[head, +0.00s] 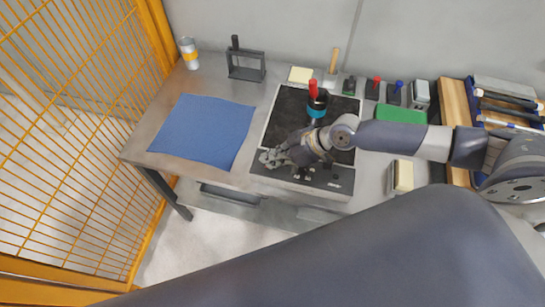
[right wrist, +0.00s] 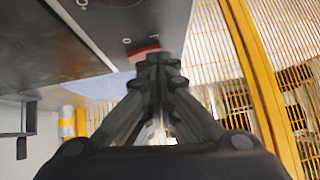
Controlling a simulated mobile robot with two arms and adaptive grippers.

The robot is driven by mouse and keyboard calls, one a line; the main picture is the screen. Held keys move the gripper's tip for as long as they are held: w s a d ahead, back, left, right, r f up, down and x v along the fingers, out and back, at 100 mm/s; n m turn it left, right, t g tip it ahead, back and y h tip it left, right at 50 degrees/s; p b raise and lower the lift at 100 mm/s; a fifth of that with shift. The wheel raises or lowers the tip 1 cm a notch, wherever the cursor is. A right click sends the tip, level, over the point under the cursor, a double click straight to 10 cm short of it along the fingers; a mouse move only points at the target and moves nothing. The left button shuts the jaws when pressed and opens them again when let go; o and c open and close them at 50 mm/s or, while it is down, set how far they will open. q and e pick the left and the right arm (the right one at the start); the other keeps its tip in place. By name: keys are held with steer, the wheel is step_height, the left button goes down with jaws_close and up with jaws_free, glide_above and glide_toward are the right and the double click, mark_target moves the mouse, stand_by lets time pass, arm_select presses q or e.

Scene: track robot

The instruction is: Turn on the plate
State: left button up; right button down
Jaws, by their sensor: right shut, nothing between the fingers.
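The plate (head: 288,112) is a flat black hot plate with a pale rim, lying on the table in the head view. Its front control panel (head: 322,179) carries small light marks or knobs. My right gripper (head: 268,158) is shut and empty over the panel's left end. In the right wrist view the shut fingertips (right wrist: 158,62) are beside a red part (right wrist: 144,53) on the panel, apparently a switch. I cannot tell whether they touch it, and the fingers partly cover it. My left gripper is not in view.
A blue cloth (head: 205,130) lies left of the plate. A can (head: 188,52) and a dark frame (head: 246,66) stand behind it. Several small tools and a green box (head: 400,113) are at the back right. An orange mesh fence (head: 70,130) borders the left.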

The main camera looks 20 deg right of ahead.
steer(key=shift+s+f, duration=0.1)
steer(key=shift+w+d+b, duration=0.3)
steer(key=shift+w+b, duration=0.1)
steer(key=shift+b, duration=0.25)
steer(key=shift+w+d, duration=0.2)
steer(key=shift+w, duration=0.1)
steer(key=shift+r, duration=0.25)
